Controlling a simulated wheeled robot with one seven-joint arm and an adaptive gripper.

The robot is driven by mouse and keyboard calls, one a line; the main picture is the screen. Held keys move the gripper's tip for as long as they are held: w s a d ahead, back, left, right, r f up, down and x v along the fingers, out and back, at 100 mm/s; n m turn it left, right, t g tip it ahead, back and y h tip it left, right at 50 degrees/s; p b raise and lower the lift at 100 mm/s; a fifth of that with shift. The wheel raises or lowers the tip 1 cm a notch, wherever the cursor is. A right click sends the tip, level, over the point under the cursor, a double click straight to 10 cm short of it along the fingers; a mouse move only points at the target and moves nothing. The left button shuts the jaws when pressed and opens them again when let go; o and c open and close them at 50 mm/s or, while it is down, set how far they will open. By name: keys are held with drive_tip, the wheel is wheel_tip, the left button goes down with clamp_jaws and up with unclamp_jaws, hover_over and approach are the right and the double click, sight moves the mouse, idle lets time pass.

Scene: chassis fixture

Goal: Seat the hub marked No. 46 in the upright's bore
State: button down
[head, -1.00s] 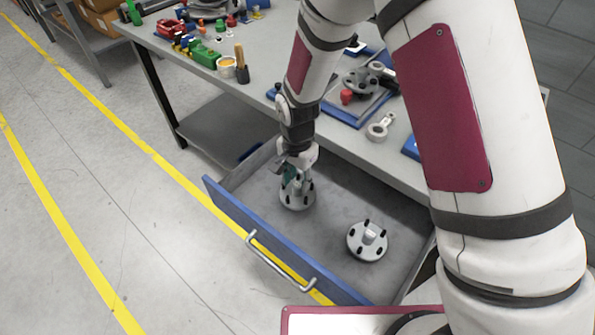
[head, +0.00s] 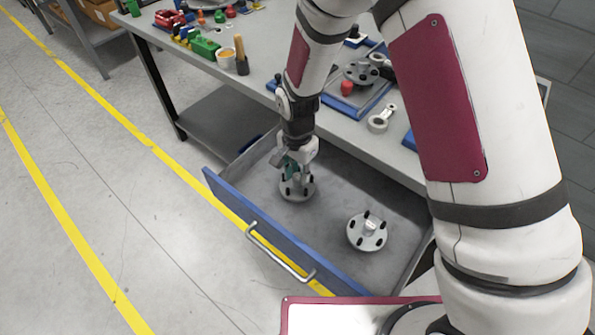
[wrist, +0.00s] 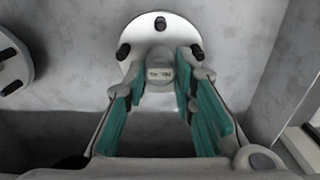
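A light grey flanged hub (head: 297,190) with black studs and a central post stands in the open drawer. My gripper (head: 292,172) is above it, pointing down. In the wrist view the hub's flange (wrist: 150,38) lies just beyond my gripper (wrist: 160,90). Its teal-padded fingers are apart, one on each side of the post (wrist: 160,73); I cannot tell if they touch it. The post has a small label, too small to read surely. A second similar hub (head: 367,232) stands to the right in the drawer. I cannot clearly make out the upright or its bore.
The drawer's blue front (head: 235,215) and walls surround both hubs. On the workbench (head: 290,60) above lie a blue-edged tray (head: 345,108) with a grey flanged part (head: 362,73), a red piece (head: 346,88), a ringed grey part (head: 378,123), and several coloured parts farther left.

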drive_tip(key=shift+r, duration=0.25)
drive_tip(key=shift+r+p, duration=0.55)
drive_tip(key=shift+r, duration=0.3)
drive_tip(key=shift+r, duration=0.1)
drive_tip(key=shift+r+p, duration=0.8)
drive_tip(key=shift+r, duration=0.55)
